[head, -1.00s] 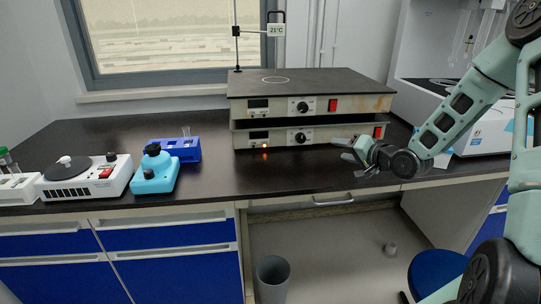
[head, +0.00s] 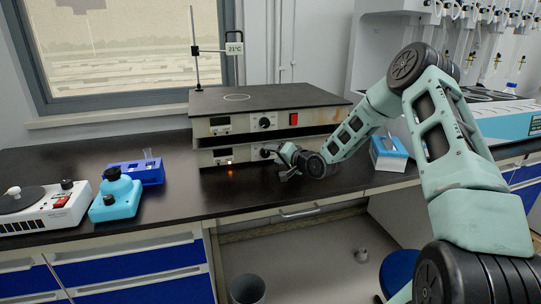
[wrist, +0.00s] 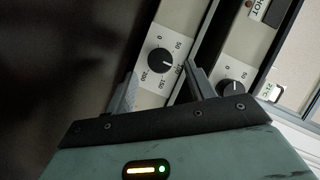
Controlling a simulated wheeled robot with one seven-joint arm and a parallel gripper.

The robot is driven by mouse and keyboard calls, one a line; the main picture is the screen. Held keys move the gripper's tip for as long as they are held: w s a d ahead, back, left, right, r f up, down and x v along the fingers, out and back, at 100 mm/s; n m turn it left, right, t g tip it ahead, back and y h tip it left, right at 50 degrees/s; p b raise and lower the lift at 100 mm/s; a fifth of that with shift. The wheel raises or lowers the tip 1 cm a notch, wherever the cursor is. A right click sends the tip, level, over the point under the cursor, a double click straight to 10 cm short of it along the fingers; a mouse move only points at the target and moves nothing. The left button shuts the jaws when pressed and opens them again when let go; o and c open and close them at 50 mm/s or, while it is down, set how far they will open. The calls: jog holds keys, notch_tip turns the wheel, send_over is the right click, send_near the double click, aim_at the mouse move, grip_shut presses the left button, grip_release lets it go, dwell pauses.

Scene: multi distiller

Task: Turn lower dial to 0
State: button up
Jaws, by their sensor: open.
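Two flat hotplate units are stacked on the bench. The lower unit (head: 215,158) has a black dial (head: 265,153) on its front, beside a lit orange lamp. In the wrist view the lower dial (wrist: 160,61) shows on a white panel marked 0 to 200, and its pointer seems to face about 100. My gripper (head: 281,164) is at the front of the lower unit, close to this dial. In the wrist view my gripper (wrist: 160,74) is open, with one finger on each side of the dial; contact cannot be told.
The upper unit (head: 330,99) has its own dial (head: 264,123) and a red switch (head: 294,119). A thermometer stand (head: 195,50) rises behind. A turquoise device (head: 115,197), a blue rack (head: 150,173) and a white device (head: 40,208) stand at left. The bench front is clear.

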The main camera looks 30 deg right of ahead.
aim_at(265, 153)
jog(key=shift+x, duration=1.4)
jog(key=shift+c, duration=0.3)
jog(key=c, duration=0.9)
